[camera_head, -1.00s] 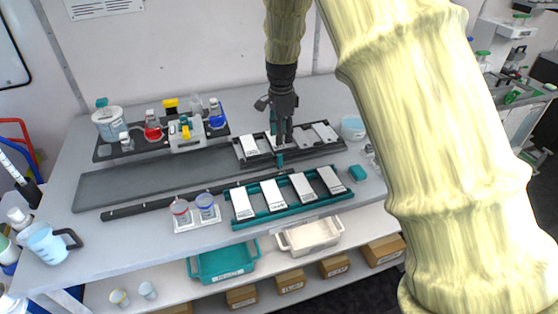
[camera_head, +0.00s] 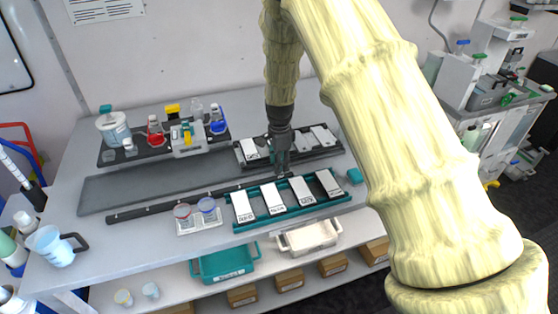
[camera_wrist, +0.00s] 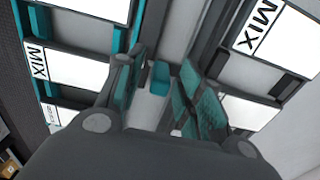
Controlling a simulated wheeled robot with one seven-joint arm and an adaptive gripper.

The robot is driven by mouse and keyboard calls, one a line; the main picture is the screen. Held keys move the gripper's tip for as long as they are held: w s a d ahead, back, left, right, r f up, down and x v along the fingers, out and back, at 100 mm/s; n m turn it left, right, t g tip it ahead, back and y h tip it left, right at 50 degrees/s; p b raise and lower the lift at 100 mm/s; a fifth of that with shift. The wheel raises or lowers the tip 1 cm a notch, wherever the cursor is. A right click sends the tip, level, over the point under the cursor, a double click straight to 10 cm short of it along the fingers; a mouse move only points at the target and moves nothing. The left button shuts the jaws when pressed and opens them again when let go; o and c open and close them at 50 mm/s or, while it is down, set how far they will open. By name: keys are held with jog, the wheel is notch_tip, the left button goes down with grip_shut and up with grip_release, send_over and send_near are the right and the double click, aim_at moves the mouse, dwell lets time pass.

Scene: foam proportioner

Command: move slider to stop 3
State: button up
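My gripper (camera_head: 283,172) points down over the right part of the long black rail (camera_head: 190,199), between the front and rear racks. In the wrist view its two fingers (camera_wrist: 162,85) stand apart, with teal pads. A small teal block (camera_wrist: 160,77), which looks like the slider, shows between them. I cannot tell whether the pads touch it. In the head view the gripper hides the slider. No stop number is readable.
The front teal rack (camera_head: 290,209) holds several white labelled cards close to the gripper. The rear black rack (camera_head: 315,153) holds more cards. Two lidded cups (camera_head: 195,212) stand left of the front rack. A bottle tray (camera_head: 145,152) is at the back left.

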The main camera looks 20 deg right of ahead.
jog(key=shift+f, duration=0.1)
grip_shut()
dwell(0.3)
